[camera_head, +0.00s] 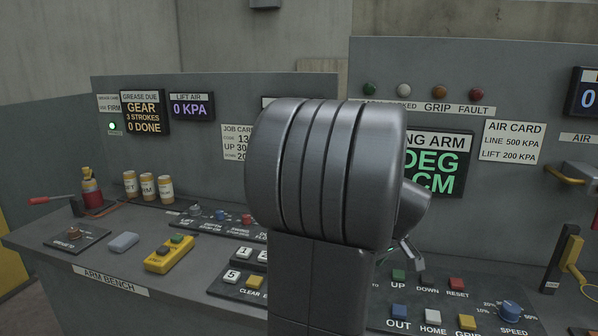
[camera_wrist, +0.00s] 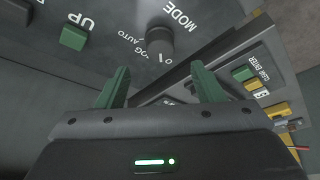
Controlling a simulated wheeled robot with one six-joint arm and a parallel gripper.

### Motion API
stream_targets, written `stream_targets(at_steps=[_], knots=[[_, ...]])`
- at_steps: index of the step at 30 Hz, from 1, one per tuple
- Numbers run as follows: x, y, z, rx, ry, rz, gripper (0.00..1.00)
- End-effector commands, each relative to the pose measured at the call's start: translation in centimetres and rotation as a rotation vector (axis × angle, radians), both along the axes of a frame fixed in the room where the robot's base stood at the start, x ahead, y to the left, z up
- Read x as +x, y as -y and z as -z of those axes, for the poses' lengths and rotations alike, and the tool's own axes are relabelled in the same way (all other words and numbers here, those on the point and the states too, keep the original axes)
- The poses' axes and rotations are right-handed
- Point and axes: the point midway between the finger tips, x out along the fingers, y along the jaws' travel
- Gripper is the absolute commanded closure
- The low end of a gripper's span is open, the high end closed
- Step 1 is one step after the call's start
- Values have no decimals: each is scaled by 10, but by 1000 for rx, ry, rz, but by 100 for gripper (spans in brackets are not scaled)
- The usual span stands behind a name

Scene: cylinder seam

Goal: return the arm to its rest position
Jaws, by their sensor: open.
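My arm rises large and dark grey in the middle of the head view and hides part of the bench and wall panel behind it. My gripper (camera_wrist: 160,88) shows in the wrist view with its two green fingers spread apart and nothing between them. It hangs over the control panel, with a black MODE knob (camera_wrist: 160,42) just beyond the fingertips and a green UP button (camera_wrist: 74,37) to the left. In the head view the gripper is mostly hidden behind my arm.
The bench holds a yellow button box (camera_head: 170,254), a grey block (camera_head: 124,242), a red-and-yellow bottle (camera_head: 91,188) and several small jars (camera_head: 147,187). Right of my arm are a HOME button (camera_head: 433,315), a blue speed knob (camera_head: 510,311) and a yellow-handled lever (camera_head: 572,255).

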Motion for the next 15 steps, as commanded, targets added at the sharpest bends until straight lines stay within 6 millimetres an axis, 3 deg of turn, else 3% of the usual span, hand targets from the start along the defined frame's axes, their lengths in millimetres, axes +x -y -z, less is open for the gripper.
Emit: stream_targets(at_steps=[10, 15], knots=[[-24, 14, -67, -1, 3, 1, 39], [-11, 5, -27, 3, -5, -2, 39]])
